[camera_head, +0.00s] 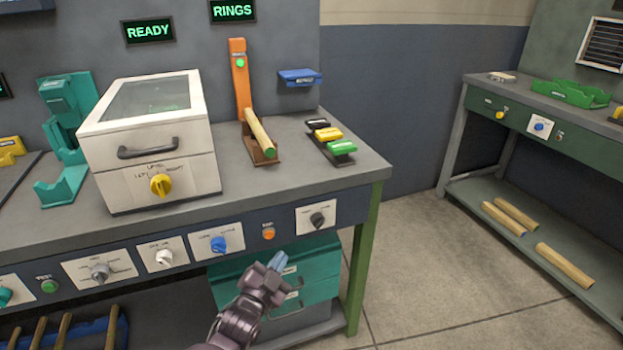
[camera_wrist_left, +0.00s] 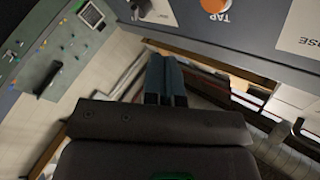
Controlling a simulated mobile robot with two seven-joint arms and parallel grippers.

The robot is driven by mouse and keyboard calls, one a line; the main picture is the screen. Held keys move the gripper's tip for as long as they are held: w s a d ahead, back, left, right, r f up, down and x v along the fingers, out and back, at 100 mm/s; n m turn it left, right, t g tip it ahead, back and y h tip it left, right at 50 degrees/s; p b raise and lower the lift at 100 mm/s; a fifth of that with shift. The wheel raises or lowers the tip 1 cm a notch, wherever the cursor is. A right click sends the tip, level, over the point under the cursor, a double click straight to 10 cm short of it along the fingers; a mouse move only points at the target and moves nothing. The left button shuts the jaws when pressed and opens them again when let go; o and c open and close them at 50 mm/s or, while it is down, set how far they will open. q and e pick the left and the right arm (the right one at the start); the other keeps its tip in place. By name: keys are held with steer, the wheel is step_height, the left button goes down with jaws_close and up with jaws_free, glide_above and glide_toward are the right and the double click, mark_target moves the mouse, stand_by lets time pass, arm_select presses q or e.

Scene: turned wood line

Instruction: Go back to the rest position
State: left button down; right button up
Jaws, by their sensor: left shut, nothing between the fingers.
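My left gripper (camera_head: 277,262) is in the lower middle of the head view, in front of the bench and below its control panel. Its blue-grey fingers are together with nothing between them. It overlaps the teal drawer box (camera_head: 305,267) under the bench in the picture. In the left wrist view the closed fingers (camera_wrist_left: 165,82) point toward the underside of the panel edge. My right gripper is not in view.
A green leg (camera_head: 362,260) stands to the right. Clear floor (camera_head: 440,270) separates it from a second bench (camera_head: 535,120).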

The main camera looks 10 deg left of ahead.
arm_select(q)
steer(key=s+a+f+n+g+y+p, duration=0.1)
steer(key=s+a+n+g+p, duration=0.1)
steer(key=s, duration=1)
steer(key=s+a+f+n+g+y+p, duration=0.1)
steer(key=s+a+n+g+p, duration=0.2)
steer(key=s, duration=0.9)
steer(key=s+a+f+n+g+y+p, duration=0.1)
steer(key=s+a+n+g+p, duration=0.2)
steer(key=s, duration=0.9)
steer(key=shift+f+y, duration=0.3)
steer(key=shift+y, duration=0.1)
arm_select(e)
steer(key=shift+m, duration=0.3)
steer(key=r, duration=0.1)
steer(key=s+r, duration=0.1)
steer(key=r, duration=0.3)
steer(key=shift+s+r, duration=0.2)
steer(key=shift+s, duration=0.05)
arm_select(q)
steer(key=shift+w, duration=0.1)
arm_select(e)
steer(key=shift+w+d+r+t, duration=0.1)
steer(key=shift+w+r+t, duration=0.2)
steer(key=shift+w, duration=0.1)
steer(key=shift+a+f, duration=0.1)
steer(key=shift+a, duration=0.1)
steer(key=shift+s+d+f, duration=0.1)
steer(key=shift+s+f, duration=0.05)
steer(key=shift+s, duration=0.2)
